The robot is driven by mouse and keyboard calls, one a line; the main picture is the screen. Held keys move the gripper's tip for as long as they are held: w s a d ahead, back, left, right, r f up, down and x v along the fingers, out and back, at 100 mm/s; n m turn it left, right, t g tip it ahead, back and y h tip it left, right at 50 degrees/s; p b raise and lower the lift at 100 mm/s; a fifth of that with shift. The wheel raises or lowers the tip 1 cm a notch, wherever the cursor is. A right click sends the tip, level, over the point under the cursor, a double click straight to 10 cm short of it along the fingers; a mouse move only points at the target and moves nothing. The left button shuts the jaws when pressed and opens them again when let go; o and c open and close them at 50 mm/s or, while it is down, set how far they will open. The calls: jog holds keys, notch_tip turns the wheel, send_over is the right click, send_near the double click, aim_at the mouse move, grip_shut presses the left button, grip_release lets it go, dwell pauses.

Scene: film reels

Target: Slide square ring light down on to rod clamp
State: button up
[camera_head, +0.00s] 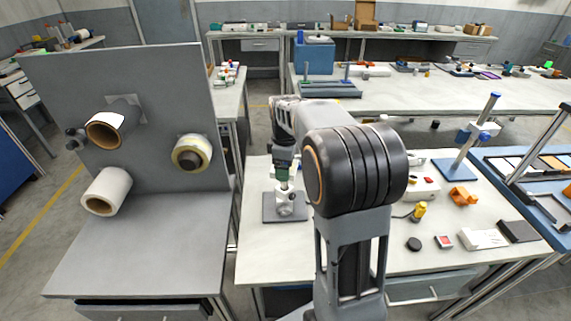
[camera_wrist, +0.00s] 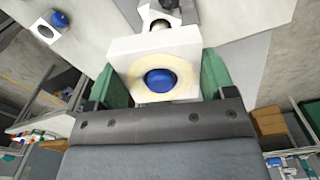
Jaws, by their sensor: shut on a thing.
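My gripper (camera_wrist: 158,78) has green fingers on the left and right sides of a white square ring light (camera_wrist: 125,83) and is shut on it. A blue round cap (camera_wrist: 160,81), seemingly the top of the rod, shows inside the ring's hole; how far the ring is down over it I cannot tell. Beyond the ring a dark round part and a clamp-like piece (camera_wrist: 165,8) show in the wrist view. In the head view my gripper (camera_head: 283,173) points down over a small stand with a grey base (camera_head: 272,213) and white part (camera_head: 291,205). The ring is hard to make out there.
A grey panel with film rolls (camera_head: 190,153) stands left. A yellow-orange piece (camera_head: 419,211), a black disc (camera_head: 414,244) and white boxes (camera_head: 483,239) lie on the bench. Bench left of the stand is clear.

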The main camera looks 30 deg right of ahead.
jog(key=shift+f, duration=0.4)
jog(key=shift+f, duration=0.1)
jog(key=shift+f+b, duration=1.05)
jog(key=shift+f, duration=0.3)
jog(key=shift+s+f, duration=0.1)
jog(key=shift+f, duration=0.15)
jog(key=o, duration=1)
jog(key=shift+s+f, duration=0.1)
notch_tip(320, 180, up, 15)
jog(key=shift+f+p, duration=0.15)
jog(key=shift+p, duration=0.5)
